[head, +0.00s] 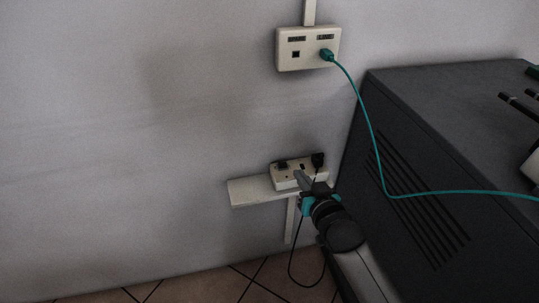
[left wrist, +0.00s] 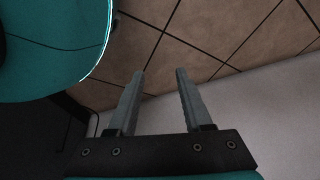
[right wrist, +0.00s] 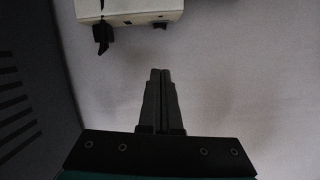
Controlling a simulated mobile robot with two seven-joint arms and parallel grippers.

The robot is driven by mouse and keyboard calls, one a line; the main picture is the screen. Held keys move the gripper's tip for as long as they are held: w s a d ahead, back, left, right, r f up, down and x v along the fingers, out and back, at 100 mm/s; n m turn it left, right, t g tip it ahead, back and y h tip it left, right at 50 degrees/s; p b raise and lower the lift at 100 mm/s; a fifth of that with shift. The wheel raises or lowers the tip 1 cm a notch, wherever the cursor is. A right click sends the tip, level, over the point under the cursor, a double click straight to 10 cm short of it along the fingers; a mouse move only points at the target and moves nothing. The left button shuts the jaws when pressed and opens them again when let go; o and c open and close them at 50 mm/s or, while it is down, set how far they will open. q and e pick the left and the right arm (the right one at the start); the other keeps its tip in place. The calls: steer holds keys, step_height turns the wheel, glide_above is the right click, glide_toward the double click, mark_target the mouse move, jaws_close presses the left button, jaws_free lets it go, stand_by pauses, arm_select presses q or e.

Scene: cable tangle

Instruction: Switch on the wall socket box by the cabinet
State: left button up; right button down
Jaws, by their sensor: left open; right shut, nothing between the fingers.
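The wall socket box (head: 286,182) is a small white box low on the wall beside the dark cabinet (head: 420,190). It has a black plug (head: 318,159) with a black cable at its right end and a dark part (head: 282,164) at its left. My right gripper (head: 298,175) is shut and empty, its fingers in front of the box and hiding part of its face. In the right wrist view the box (right wrist: 130,7) shows only at the top edge, beyond the fingertips; I cannot tell whether they touch it. My left gripper (left wrist: 160,72) is open and empty above the floor.
A second white box (head: 295,58) higher on the wall holds a teal plug. Its teal cable (head: 378,150) hangs across the cabinet. A white ledge (head: 250,192) runs left of the socket box. A black cable (head: 291,265) loops near the tiled floor (head: 215,290). The wall at left is clear.

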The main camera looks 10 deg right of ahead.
mark_target(283, 165)
arm_select(q)
steer(key=shift+s+a+f, duration=0.1)
steer(key=shift+s+f, duration=0.15)
steer(key=shift+s, duration=0.35)
arm_select(e)
steer(key=shift+w+a+r, duration=0.1)
steer(key=shift+w+r, duration=0.2)
steer(key=shift+r, duration=0.15)
steer(key=shift+b+x, duration=1.75)
steer(key=shift+x, duration=1.95)
steer(key=shift+b+x, duration=0.65)
steer(key=shift+x, duration=0.55)
steer(key=f+b, duration=0.1)
steer(key=f, duration=0.1)
steer(key=shift+a+f+b, duration=0.3)
steer(key=shift+f+b, duration=0.05)
arm_select(q)
steer(key=w+d+r, duration=0.2)
steer(key=w+r, duration=0.2)
steer(key=r, duration=0.2)
steer(key=w+d+r+t, duration=0.1)
steer(key=w+d+r, duration=0.1)
steer(key=r, duration=0.5)
steer(key=shift+w+h+b, duration=0.3)
steer(key=shift+w+b, duration=0.05)
steer(key=shift+w, duration=0.55)
arm_select(e)
steer(key=shift+a+f, duration=0.1)
steer(key=shift+f, duration=0.45)
